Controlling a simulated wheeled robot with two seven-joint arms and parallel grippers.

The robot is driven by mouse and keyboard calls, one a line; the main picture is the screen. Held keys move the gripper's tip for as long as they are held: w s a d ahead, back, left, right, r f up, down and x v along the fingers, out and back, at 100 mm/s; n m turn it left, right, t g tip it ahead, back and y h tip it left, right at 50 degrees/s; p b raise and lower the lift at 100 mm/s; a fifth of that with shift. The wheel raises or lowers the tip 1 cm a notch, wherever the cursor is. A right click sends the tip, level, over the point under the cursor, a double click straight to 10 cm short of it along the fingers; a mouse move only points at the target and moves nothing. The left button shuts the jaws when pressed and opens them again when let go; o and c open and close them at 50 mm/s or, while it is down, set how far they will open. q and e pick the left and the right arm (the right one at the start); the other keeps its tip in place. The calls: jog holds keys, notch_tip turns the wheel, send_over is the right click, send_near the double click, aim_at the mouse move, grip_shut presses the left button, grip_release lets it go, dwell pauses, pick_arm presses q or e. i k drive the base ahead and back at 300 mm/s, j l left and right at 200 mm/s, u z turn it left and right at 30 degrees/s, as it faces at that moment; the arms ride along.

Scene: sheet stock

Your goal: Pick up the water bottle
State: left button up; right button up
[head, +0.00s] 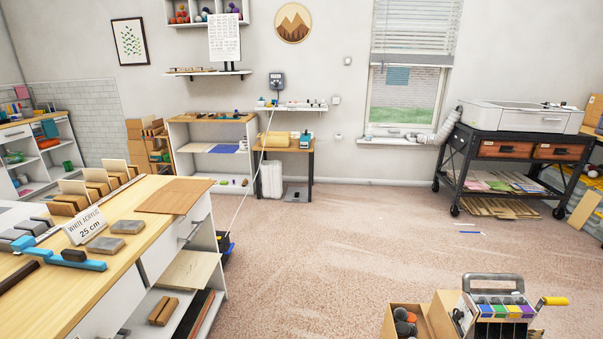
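I cannot make out a water bottle with certainty anywhere in the head view. Several small items also sit on the wall shelf above, too small to tell apart. Neither of my grippers is in view.
A wood-topped workbench (112,283) with blocks and a "white acrylic 25 cm" sign (83,226) fills the left. A black cart (515,150) carries a white machine (521,116) at right. Boxes and a caddy (494,307) stand at front right. The carpet (330,240) between is mostly clear.

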aim_at(369, 131)
jog(key=i, duration=0.95)
jog(key=i+z, duration=0.15)
jog(key=i, duration=0.8)
jog(key=i+j, duration=0.2)
jog(key=i, duration=0.75)
jog(key=i+l+z, duration=0.3)
jog(key=i, duration=0.95)
jog(key=i+j+z, duration=0.1)
jog(key=i+z, duration=0.2)
jog(key=i, duration=0.95)
jog(key=i+z, duration=0.45)
jog(key=z, duration=0.2)
